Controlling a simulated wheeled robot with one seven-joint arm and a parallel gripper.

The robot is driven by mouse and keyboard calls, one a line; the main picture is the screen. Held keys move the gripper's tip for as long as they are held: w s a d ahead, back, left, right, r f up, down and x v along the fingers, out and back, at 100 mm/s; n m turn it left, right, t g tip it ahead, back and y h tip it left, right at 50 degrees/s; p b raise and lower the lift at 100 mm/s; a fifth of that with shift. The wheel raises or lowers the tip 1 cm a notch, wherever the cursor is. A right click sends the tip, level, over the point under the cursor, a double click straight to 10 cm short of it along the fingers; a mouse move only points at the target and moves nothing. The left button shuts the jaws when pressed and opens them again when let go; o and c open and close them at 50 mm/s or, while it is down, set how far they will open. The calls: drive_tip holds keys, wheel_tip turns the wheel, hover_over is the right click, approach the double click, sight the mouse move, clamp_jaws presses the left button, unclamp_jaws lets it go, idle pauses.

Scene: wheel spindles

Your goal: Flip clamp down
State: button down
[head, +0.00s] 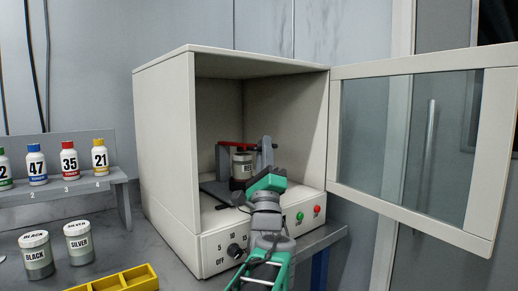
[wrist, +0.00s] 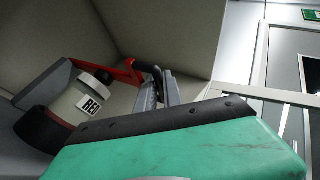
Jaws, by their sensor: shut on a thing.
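The clamp is a red bar (head: 232,144) inside the open white cabinet, lying roughly level just above a jar (head: 242,168). In the wrist view the red clamp bar (wrist: 120,74) runs past the jar lid to a dark handle end. The jar (wrist: 88,98) has a light lid and a label of which "RE" is readable. My gripper (head: 265,146) reaches into the cabinet from the front. Its grey fingers (wrist: 163,90) are shut on the clamp's dark end, right of the jar. My green hand hides part of the holder, and whether the bar touches the lid is unclear.
The white cabinet (head: 165,150) has its glass door (head: 404,140) swung open to the right. Its front panel carries a dial (head: 234,250) and buttons. Small bottles stand on a grey rack (head: 75,189) at left, with two labelled jars and a yellow tray (head: 120,281) below.

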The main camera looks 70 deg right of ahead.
drive_tip(key=shift+f+b, duration=0.3)
drive_tip(key=shift+f, duration=0.4)
drive_tip(key=c, duration=1.8)
unclamp_jaws()
drive_tip(key=shift+o, duration=0.2)
